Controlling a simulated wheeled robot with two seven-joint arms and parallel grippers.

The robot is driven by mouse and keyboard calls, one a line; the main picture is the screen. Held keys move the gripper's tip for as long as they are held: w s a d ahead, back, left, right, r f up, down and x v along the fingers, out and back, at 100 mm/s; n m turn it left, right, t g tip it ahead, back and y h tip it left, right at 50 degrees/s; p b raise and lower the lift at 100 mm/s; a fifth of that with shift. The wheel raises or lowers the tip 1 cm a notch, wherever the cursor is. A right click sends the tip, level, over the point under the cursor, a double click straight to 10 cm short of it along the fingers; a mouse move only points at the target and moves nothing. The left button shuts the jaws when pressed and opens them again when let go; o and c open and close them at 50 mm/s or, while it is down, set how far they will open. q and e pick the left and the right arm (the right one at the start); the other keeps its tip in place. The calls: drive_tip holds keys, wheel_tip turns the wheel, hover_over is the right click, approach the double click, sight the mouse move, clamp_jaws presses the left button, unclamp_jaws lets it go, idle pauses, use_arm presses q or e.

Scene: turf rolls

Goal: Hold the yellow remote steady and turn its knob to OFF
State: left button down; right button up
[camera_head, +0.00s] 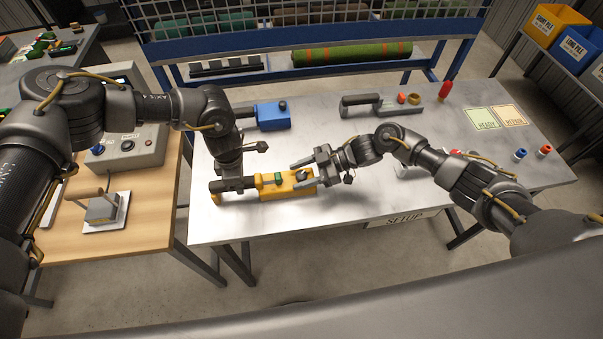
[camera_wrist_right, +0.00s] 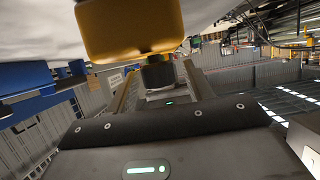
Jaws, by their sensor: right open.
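The yellow remote (camera_head: 292,187) lies on the metal table, with a green button (camera_head: 278,178) and a dark knob (camera_head: 302,175) near its right end. My left gripper (camera_head: 228,186) points down and is closed around the remote's dark handle at its left end. My right gripper (camera_head: 299,176) is open at the right end, one finger on each side of the knob. In the right wrist view the yellow body (camera_wrist_right: 130,25) fills the top and the dark knob (camera_wrist_right: 157,72) sits between the fingers. The knob's markings and setting are too small to read.
A blue remote (camera_head: 271,115) lies behind the yellow one. A grey device (camera_head: 362,103), READY and REPAIR cards (camera_head: 481,119) and small red and blue parts (camera_head: 532,153) are on the table. A control box (camera_head: 130,145) stands on the wooden table at left. The front middle is clear.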

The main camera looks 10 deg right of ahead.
use_arm(q)
drive_tip(key=shift+a+f, duration=0.1)
use_arm(e)
drive_tip(key=c, duration=1)
drive_tip(key=shift+s+f+m+t, duration=0.1)
drive_tip(key=shift+m+t, duration=0.3)
drive_tip(key=shift+t, duration=0.1)
drive_tip(key=m+t, duration=0.3)
drive_tip(key=shift+h, duration=0.3)
use_arm(q)
drive_tip(key=shift+s, duration=0.1)
use_arm(e)
drive_tip(key=shift+m+t+h, duration=0.8)
drive_tip(key=shift+m+t, duration=0.5)
drive_tip(key=shift+t, duration=0.1)
drive_tip(key=shift+m+t+h, duration=0.8)
drive_tip(key=shift+m+t, duration=0.5)
drive_tip(key=shift+t, duration=0.1)
